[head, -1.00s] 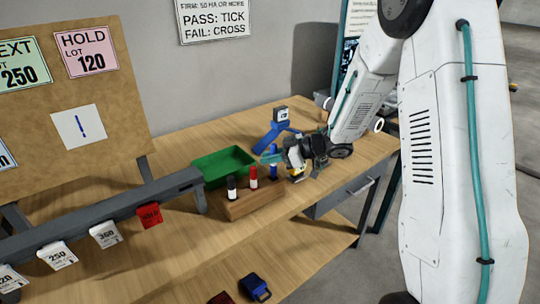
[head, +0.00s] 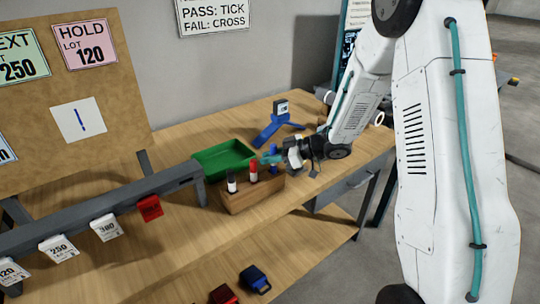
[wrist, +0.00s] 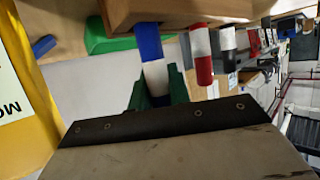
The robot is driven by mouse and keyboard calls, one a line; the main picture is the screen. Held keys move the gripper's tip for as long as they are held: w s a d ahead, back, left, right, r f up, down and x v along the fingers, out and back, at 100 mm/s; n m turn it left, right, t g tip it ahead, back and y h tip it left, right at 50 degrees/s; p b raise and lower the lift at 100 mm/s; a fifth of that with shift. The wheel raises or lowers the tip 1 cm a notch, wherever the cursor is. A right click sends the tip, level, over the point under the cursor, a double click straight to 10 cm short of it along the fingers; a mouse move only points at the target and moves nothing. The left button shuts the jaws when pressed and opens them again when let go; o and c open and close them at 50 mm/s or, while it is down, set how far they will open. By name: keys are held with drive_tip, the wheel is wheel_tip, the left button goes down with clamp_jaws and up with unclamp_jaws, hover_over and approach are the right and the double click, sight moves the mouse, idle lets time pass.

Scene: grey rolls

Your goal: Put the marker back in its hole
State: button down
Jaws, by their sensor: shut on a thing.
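My gripper (head: 271,159) has teal fingers and is at the far right end of the wooden marker block (head: 250,199). In the wrist view its fingers (wrist: 158,92) are shut on the blue marker (wrist: 150,42), with a white band. The blue end away from my fingers meets the block's edge in that view; I cannot tell whether it is in a hole. More of its blue length shows than on its neighbours. The red marker (head: 253,171) and the black marker (head: 231,183) stand upright in the block.
A green tray (head: 222,160) lies behind the block. A blue stand (head: 274,132) is further back on the bench. A grey rail with tags (head: 110,212) runs along the left. A lower shelf holds a blue item (head: 255,280) and a red item (head: 222,295).

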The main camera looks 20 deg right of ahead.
drive_tip(key=shift+f, duration=1.05)
drive_tip(key=c, duration=1.2)
unclamp_jaws()
drive_tip(key=shift+c, duration=0.2)
drive_tip(key=v, duration=0.7)
drive_tip(key=shift+s+d, duration=0.15)
drive_tip(key=shift+d, duration=0.2)
drive_tip(key=shift+r, duration=0.1)
